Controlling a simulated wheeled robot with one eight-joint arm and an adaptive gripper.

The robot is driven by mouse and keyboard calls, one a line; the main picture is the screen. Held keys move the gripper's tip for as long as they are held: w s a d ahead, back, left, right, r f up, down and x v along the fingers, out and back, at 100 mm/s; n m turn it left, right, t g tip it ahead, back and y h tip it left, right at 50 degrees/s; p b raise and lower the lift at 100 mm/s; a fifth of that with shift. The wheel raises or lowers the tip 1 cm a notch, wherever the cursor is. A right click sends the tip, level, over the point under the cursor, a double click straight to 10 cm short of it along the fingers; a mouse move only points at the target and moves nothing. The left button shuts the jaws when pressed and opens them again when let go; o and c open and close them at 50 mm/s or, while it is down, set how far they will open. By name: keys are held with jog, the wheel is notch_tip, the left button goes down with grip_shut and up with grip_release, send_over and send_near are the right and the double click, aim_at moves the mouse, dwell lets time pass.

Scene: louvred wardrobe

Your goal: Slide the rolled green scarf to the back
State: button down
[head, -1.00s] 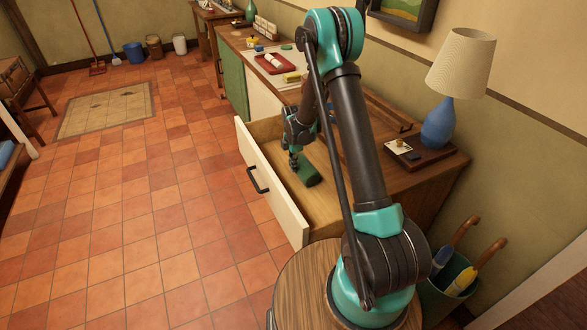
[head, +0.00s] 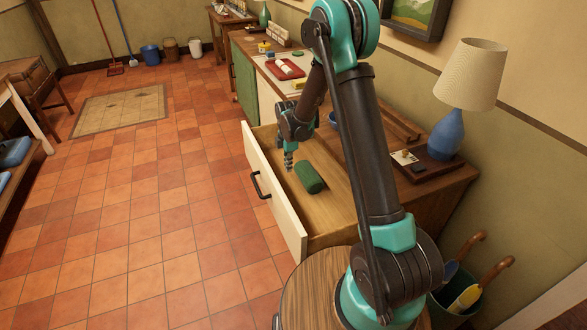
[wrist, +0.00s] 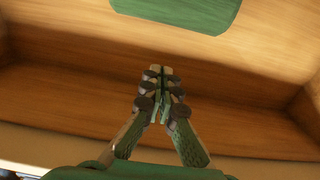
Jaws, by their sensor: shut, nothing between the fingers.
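The rolled green scarf (head: 309,177) lies on the floor of the open drawer (head: 333,208), around the middle of it. My gripper (head: 288,168) is inside the drawer, to the left of the scarf, near the drawer's front panel (head: 272,190). A gap shows between the fingers and the scarf. In the wrist view the closed fingertips (wrist: 161,78) hold nothing, and the scarf (wrist: 185,8) shows at the top edge, apart from them. The back of the drawer is partly hidden by my arm.
The drawer's front panel carries a black handle (head: 260,185). On the cabinet top stand a blue lamp (head: 446,135) on a dark tray and, farther off, a red tray (head: 285,69). A bin with umbrellas (head: 462,295) stands at the lower right. The tiled floor at left is mostly clear.

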aim_at(305, 172)
notch_tip(305, 172, down, 9)
jog(key=shift+f, duration=0.1)
jog(key=shift+w+d+r, duration=0.1)
jog(key=shift+w+d, duration=0.15)
jog(key=shift+d, duration=0.35)
jog(key=shift+w+d+r, duration=0.1)
jog(key=shift+w+d, duration=0.15)
jog(key=shift+d, duration=0.35)
jog(key=shift+w+d, duration=0.25)
jog(key=shift+d, duration=0.3)
jog(key=shift+d, duration=0.1)
jog(key=d, duration=0.1)
jog(key=w+d, duration=0.1)
jog(key=d, duration=0.1)
jog(key=shift+w+d, duration=0.15)
jog(key=shift+w, duration=0.1)
